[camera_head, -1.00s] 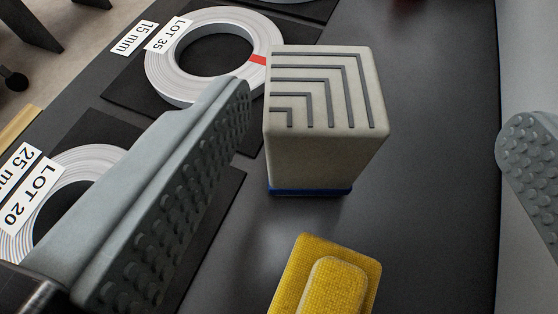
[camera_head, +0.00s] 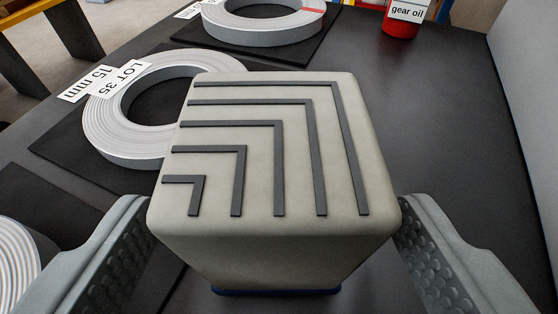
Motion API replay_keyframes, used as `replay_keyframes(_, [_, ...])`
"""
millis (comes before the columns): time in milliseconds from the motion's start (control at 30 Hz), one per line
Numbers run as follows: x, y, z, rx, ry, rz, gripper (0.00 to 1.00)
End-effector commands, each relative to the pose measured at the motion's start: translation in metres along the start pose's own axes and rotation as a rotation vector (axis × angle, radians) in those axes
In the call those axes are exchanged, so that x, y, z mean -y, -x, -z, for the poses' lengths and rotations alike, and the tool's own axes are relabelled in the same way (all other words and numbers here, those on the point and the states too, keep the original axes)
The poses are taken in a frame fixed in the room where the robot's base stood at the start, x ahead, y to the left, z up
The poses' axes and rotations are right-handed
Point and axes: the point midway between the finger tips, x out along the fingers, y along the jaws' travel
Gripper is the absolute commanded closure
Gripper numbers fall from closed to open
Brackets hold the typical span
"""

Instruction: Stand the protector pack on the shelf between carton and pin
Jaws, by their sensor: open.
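The protector pack (camera_head: 270,150) is a cream block with dark nested L-shaped strips on top and a blue band at its base. It stands upright on the dark table (camera_head: 440,130). My gripper (camera_head: 278,255) is open, with one studded finger to the left of the pack and one to the right. Neither finger is clearly closed on it. The shelf, carton and pin cannot be made out in this view.
Strapping coils lie on dark mats at the left, one labelled LOT 35, 15 mm (camera_head: 130,130), another at the back (camera_head: 262,28). A red gear oil container (camera_head: 402,22) stands at the back right. A pale wall (camera_head: 525,90) bounds the right side.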

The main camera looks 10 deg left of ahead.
Motion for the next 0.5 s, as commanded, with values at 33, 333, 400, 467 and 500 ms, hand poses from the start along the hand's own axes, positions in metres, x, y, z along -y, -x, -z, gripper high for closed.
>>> replay_keyframes(33, [0.001,-0.008,0.0,0.0,0.0,0.002,0.22])
replay_keyframes(333, [0.0,-0.022,0.0,0.0,0.001,-0.001,0.22])
replay_keyframes(400, [0.0,-0.022,0.0,0.0,0.001,-0.001,0.24])
replay_keyframes(467, [0.0,-0.022,0.0,0.0,0.001,-0.001,0.36])
replay_keyframes(500, [0.0,-0.022,0.0,0.0,0.001,-0.001,0.43])
